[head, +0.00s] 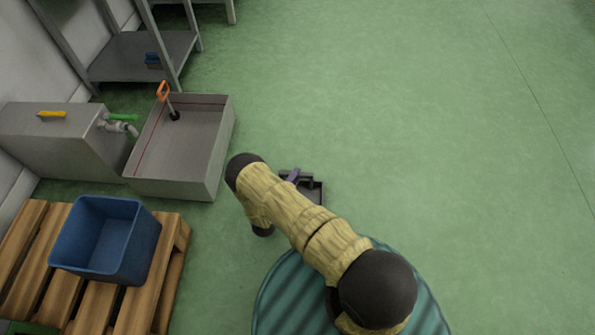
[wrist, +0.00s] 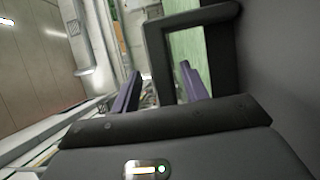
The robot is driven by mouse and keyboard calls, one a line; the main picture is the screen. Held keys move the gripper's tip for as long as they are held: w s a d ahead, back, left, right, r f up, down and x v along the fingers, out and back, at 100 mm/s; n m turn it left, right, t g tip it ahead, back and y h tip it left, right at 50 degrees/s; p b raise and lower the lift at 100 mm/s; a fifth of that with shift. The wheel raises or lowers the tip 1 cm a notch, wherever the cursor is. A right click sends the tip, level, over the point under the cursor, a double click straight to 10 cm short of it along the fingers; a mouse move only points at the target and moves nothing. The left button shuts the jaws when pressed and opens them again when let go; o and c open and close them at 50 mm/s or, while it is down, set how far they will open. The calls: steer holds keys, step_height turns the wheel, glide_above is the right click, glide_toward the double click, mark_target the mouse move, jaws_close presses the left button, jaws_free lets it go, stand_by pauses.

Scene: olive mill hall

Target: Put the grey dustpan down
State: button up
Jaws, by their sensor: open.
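The grey dustpan (head: 315,193) is dark and shows in the head view just beyond my arm, low over or on the green floor; I cannot tell if it touches the floor. My arm hides part of it. My gripper (head: 293,175) is at the dustpan, with a purple finger showing. In the wrist view my gripper (wrist: 161,70) is open, its two purple fingers apart. The dustpan's squared handle loop (wrist: 195,18) stands in front of the camera, one bar between the fingers. Its broad dark side (wrist: 280,60) fills the right.
A steel basin (head: 180,150) with an orange-handled tool (head: 163,92) stands at the left, beside a metal tank (head: 65,142). A blue bin (head: 107,240) sits on a wooden pallet (head: 170,285). A metal shelf (head: 140,55) is at the back left. The floor at the right is clear.

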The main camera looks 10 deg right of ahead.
steer(key=p+v, duration=0.3)
steer(key=v, duration=0.6)
steer(key=shift+s+a, duration=0.1)
steer(key=w+a+r+m+g+y, duration=0.15)
steer(key=w+r+y, duration=0.25)
steer(key=w+r, duration=0.4)
steer(key=w+a+r+m+g+y, duration=0.1)
steer(key=w+a+r+m+y, duration=0.25)
steer(key=w+r, duration=0.45)
step_height(320, 180, up, 7)
steer(key=d+g+y, duration=0.1)
steer(key=y, duration=0.2)
steer(key=s+d+r+m+g+y, duration=0.1)
steer(key=s+d+r, duration=0.1)
steer(key=s+r, duration=0.3)
steer(key=s+d+r+m+g+y, duration=0.1)
steer(key=s+d+r+g, duration=0.2)
steer(key=r, duration=0.4)
steer(key=s+d+r+g, duration=0.1)
steer(key=s+d+r, duration=0.1)
steer(key=s, duration=0.4)
steer(key=s+d+r+m+g, duration=0.1)
steer(key=s+d+r, duration=0.1)
steer(key=s, duration=0.5)
steer(key=s+d+r+m+g, duration=0.1)
steer(key=s+d+r, duration=0.2)
steer(key=s, duration=0.4)
steer(key=shift+r, duration=0.3)
